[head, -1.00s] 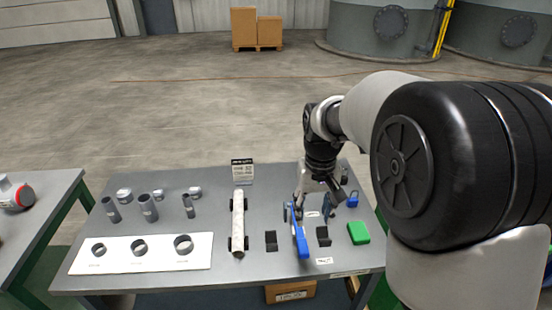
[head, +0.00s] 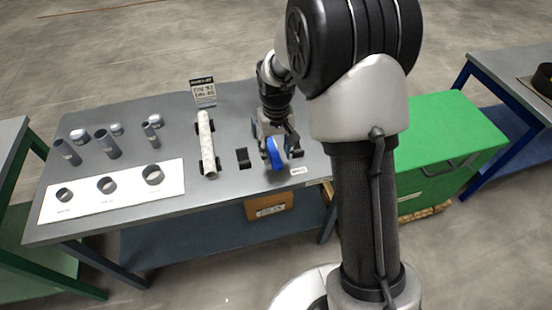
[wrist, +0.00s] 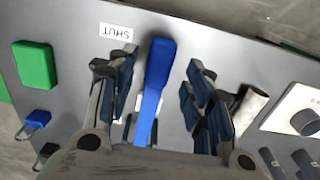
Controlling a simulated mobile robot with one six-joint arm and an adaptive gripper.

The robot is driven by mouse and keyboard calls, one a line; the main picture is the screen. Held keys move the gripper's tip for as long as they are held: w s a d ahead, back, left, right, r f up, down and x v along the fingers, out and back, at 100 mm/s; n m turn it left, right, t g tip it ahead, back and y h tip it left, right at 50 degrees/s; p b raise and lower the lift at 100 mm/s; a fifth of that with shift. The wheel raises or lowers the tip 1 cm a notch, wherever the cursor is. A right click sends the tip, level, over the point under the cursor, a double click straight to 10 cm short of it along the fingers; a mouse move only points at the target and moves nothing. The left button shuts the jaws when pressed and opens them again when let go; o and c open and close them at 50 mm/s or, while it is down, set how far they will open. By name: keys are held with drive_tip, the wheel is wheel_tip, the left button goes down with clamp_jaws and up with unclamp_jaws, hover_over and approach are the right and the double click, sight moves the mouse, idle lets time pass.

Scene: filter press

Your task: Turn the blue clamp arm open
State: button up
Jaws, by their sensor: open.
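The blue clamp arm (wrist: 160,65) lies between the two fingers of my gripper (wrist: 158,78) in the wrist view. The gripper is open, with a gap on each side of the clamp arm. The clamp arm's wide end points toward a white label reading SHUT (wrist: 116,32), a little to its right. In the head view the blue clamp arm (head: 274,154) shows at the table's front right, with my gripper (head: 276,142) over it. The clamp's base is mostly hidden behind the gripper.
A green block (wrist: 35,65) and a blue padlock (wrist: 36,120) lie to one side. A white roll (head: 207,145) and a white board with rings (head: 112,190) lie left of the clamp. A green chest (head: 440,140) stands right of the table.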

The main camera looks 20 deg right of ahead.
drive_tip(key=shift+f+b, duration=0.3)
drive_tip(key=shift+f, duration=1.1)
drive_tip(key=shift+c, duration=0.2)
clamp_jaws()
